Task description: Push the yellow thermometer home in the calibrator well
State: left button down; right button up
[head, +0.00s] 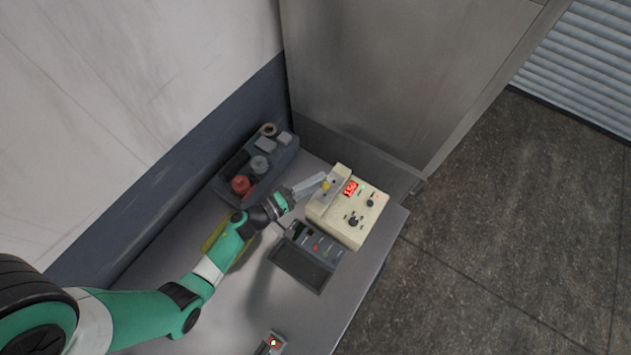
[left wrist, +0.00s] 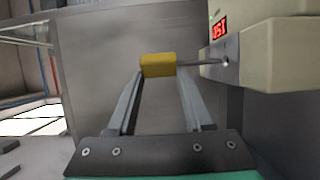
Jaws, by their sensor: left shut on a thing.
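The beige calibrator (head: 366,223) stands on the bench with a lit red display, which also shows on the calibrator in the left wrist view (left wrist: 256,62). My left gripper (head: 318,184) is at its near left side, shut on the yellow head of the thermometer (left wrist: 158,66). The yellow head also shows in the head view (head: 326,186). In the left wrist view the thin stem runs right from the head to the hole in the calibrator block. A length of bare stem shows between head and block. How deep the tip sits is hidden. My right gripper is not in view.
A dark case (head: 302,268) with several coloured pieces lies in front of the calibrator. A dark bin (head: 233,167) with red and grey items stands behind my left arm. A yellow object (head: 216,233) is partly hidden under the arm. A small device (head: 271,343) sits at the front.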

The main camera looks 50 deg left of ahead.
aim_at(315, 195)
pick_arm(q)
jog(key=shift+f+b, duration=1.55)
jog(key=shift+f, duration=0.8)
dwell(1.0)
jog(key=shift+r+p, duration=0.15)
jog(key=shift+p, duration=0.35)
dwell(0.9)
jog(key=shift+c, duration=1.4)
grip_release()
jog(key=shift+f, duration=0.2)
jog(key=shift+o, duration=0.3)
jog(key=shift+s+f, duration=0.1)
jog(key=shift+f, duration=0.1)
